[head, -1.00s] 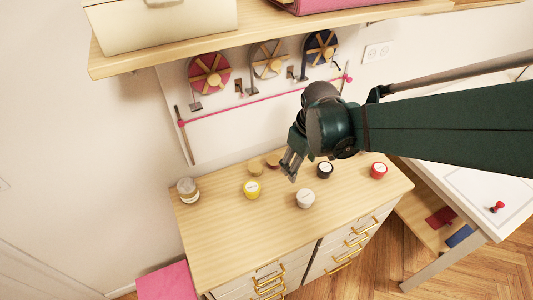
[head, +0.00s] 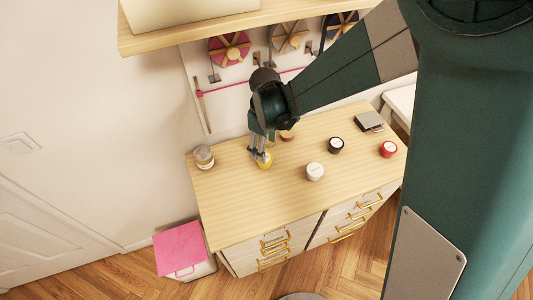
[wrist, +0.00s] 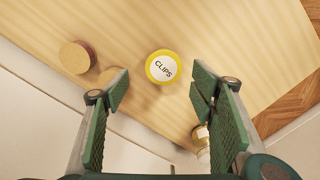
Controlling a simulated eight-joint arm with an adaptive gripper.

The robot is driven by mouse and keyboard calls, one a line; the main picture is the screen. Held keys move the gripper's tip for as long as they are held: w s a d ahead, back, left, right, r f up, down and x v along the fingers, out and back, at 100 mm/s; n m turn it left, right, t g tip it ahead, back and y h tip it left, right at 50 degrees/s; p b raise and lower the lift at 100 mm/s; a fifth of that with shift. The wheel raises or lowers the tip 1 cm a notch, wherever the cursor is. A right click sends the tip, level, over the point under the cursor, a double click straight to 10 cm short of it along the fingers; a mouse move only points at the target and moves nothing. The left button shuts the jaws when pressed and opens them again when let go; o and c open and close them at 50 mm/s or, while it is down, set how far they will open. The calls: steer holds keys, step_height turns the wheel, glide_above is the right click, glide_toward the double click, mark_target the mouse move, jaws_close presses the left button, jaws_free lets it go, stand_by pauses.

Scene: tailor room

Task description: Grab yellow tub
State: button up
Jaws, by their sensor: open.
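The yellow tub (head: 265,163) stands on the wooden top of the drawer cabinet, partly hidden by my gripper in the head view. In the wrist view the yellow tub (wrist: 162,67) shows its round white lid marked "CLIPS". My gripper (head: 260,153) points down over the tub's left side in the head view. In the wrist view my gripper (wrist: 160,82) is open, with the two fingers apart and the tub seen between and beyond their tips. Nothing is held. I cannot tell whether a finger touches the tub.
On the cabinet top (head: 240,205) stand a white tub (head: 315,171), a black tub (head: 336,145), a red tub (head: 388,149) and a glass jar (head: 204,156). A shelf (head: 190,35) overhangs the back.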

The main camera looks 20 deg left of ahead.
steer(key=shift+s+a+f, duration=0.1)
steer(key=shift+a, duration=0.1)
steer(key=shift+f, duration=0.1)
steer(key=shift+f, duration=1.2)
steer(key=shift+f, duration=0.1)
steer(key=shift+s+d+f, duration=0.1)
steer(key=shift+f, duration=1.15)
steer(key=shift+s+d+f, duration=0.1)
steer(key=shift+f, duration=1.15)
steer(key=shift+c, duration=0.7)
steer(key=c, duration=0.8)
